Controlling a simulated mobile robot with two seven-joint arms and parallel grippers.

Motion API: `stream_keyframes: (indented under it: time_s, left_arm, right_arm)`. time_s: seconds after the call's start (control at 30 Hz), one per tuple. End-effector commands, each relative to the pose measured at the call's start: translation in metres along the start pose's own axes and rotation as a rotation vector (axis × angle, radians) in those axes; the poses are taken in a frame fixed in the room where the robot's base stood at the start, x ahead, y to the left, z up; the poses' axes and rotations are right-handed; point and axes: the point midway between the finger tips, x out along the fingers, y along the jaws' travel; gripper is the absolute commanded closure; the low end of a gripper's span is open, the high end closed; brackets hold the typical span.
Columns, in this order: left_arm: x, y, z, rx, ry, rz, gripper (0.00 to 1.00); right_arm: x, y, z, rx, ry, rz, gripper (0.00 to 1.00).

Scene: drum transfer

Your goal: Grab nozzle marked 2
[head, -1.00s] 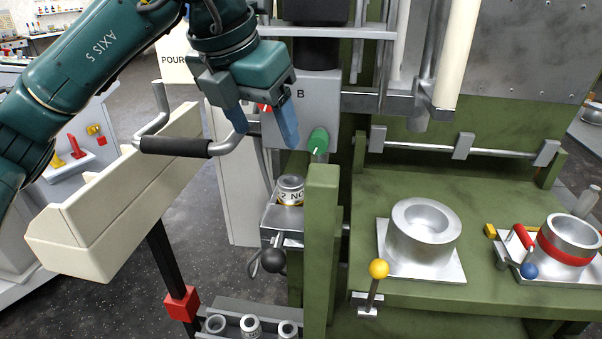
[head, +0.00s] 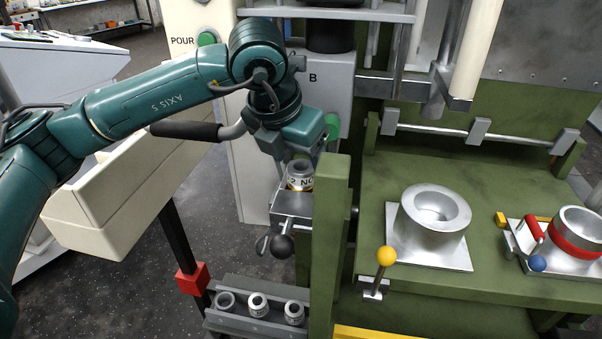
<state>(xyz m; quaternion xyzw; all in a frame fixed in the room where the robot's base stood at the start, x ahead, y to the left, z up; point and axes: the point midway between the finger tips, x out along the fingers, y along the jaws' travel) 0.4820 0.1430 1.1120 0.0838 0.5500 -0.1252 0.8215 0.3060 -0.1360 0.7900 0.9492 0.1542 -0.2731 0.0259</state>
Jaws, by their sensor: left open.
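The nozzle marked 2 (head: 299,182) is a small silver cylinder with a gold lower band and a label reading "2 NO". It stands upright on a metal holder (head: 291,209) left of the green post. My left gripper (head: 292,157) is right above and behind it, pointing down. Its fingers are mostly hidden by its own body and the nozzle, and it is open. I cannot tell whether the fingers touch the nozzle. My right gripper is out of view.
A rack (head: 247,322) with several small silver nozzles is below. The green post (head: 329,230) stands close on the right. A black-gripped handle (head: 186,131) passes behind my arm. A yellow-knobbed lever (head: 386,257) and a silver cup (head: 435,212) are further right.

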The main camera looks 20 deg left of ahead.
Motion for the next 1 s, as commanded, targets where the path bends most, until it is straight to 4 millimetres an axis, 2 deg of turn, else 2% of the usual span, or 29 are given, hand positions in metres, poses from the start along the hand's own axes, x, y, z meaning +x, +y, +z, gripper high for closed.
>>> stream_keyframes:
  time_s: [0.13, 0.37, 1.0]
  left_arm:
    - [0.0133, 0.0001, 0.0000, 0.000, 0.000, -0.001, 0.33]
    - [0.0151, 0.0001, 0.0000, 0.000, -0.001, -0.001, 0.33]
    - [0.0142, 0.0001, 0.0004, 0.000, -0.002, -0.001, 0.84]
  right_arm:
    - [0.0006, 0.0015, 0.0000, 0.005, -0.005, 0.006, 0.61]
    - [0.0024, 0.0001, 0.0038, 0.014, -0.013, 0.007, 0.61]
    - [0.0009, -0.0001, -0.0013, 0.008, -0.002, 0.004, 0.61]
